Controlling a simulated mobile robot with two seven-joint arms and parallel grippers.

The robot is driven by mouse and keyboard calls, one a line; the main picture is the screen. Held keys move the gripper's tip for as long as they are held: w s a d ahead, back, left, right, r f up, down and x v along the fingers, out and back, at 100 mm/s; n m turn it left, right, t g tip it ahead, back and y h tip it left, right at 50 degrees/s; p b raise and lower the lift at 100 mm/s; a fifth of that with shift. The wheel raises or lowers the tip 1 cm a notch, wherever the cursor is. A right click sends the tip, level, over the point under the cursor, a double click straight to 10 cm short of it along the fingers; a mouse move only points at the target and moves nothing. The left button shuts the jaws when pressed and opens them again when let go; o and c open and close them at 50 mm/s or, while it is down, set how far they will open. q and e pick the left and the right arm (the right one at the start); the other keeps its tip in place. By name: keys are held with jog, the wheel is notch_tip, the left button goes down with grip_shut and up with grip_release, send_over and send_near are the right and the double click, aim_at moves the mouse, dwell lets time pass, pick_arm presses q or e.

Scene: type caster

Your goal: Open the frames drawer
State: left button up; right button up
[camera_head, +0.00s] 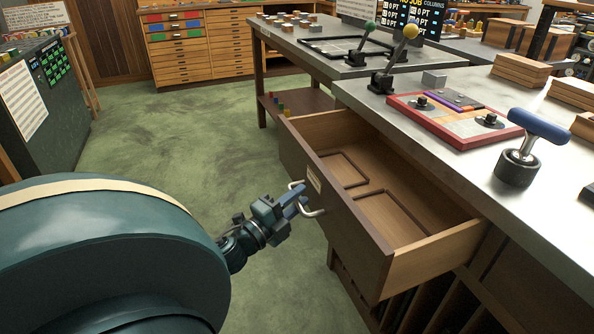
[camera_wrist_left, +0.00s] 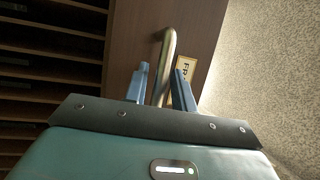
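The wooden frames drawer (camera_head: 339,206) under the right-hand worktop is pulled well out and open at the top. It holds two thin wooden frames (camera_head: 390,217). A label shows on its front, partly hidden in the left wrist view, where "FR" can be read. My left gripper (camera_head: 298,198) is at the drawer's metal handle (camera_head: 318,212). My right gripper is not in view.
The grey worktop (camera_head: 462,169) above carries a red tray (camera_head: 455,122), a blue-handled roller (camera_head: 520,150), levers and wooden blocks. Open shelf slots lie below the drawer. Green floor (camera_head: 180,135) is clear in front of the drawer. A dark sloped cabinet stands at left.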

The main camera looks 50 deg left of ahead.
pick_arm(q)
jog(key=shift+o, duration=0.6)
jog(key=shift+s+f, duration=0.1)
jog(key=shift+s, duration=0.2)
jog(key=s+f, duration=0.2)
jog(key=s, duration=1)
jog(key=shift+s, duration=0.2)
